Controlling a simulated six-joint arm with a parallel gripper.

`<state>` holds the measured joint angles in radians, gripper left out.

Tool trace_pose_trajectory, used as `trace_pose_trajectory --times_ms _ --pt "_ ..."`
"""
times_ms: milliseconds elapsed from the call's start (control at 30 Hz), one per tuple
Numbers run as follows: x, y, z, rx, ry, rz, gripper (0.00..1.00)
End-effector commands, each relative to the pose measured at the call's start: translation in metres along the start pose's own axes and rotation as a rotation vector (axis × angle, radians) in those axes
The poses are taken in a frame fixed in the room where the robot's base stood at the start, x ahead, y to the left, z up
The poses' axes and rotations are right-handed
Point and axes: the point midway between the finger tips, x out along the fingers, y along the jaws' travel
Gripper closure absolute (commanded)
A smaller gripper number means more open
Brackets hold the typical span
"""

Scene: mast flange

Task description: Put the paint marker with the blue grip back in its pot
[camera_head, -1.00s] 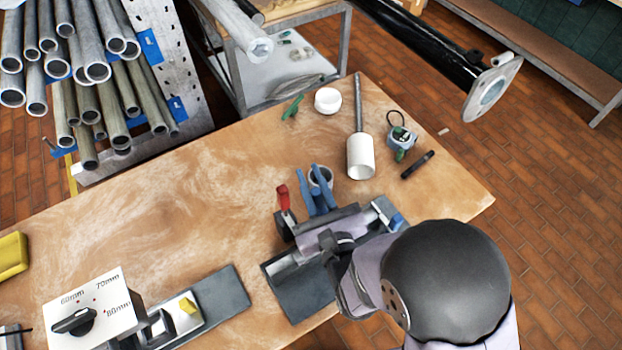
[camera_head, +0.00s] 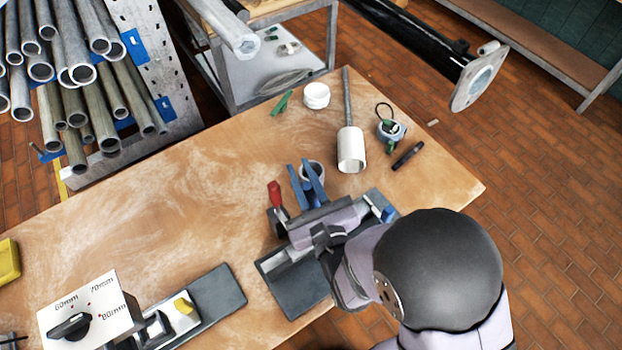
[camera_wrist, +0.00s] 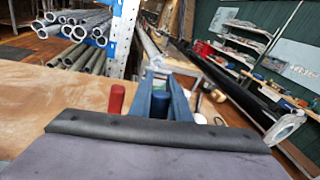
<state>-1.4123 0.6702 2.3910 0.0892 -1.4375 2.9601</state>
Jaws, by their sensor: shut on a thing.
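My gripper (camera_head: 305,172) has two blue fingers that reach out over the bench. In the wrist view the fingers (camera_wrist: 160,92) close in on a darker blue cylinder, the blue grip of the paint marker (camera_wrist: 160,104). The rest of the marker is hidden by the fingers and the gripper body.
A red handle (camera_head: 275,194) stands close left of the fingers, on a grey fixture (camera_head: 300,285). The bench's left middle is clear.

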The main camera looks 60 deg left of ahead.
Motion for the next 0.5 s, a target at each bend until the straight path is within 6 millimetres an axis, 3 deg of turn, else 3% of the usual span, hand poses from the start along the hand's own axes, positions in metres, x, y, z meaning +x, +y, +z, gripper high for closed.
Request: trace_pose_trajectory --times_ms 267,500 --pt "0.001 0.000 -0.002 0.001 -0.001 -0.002 1.00" --pt "0.019 -0.005 -0.018 0.014 -0.012 -0.026 1.00"
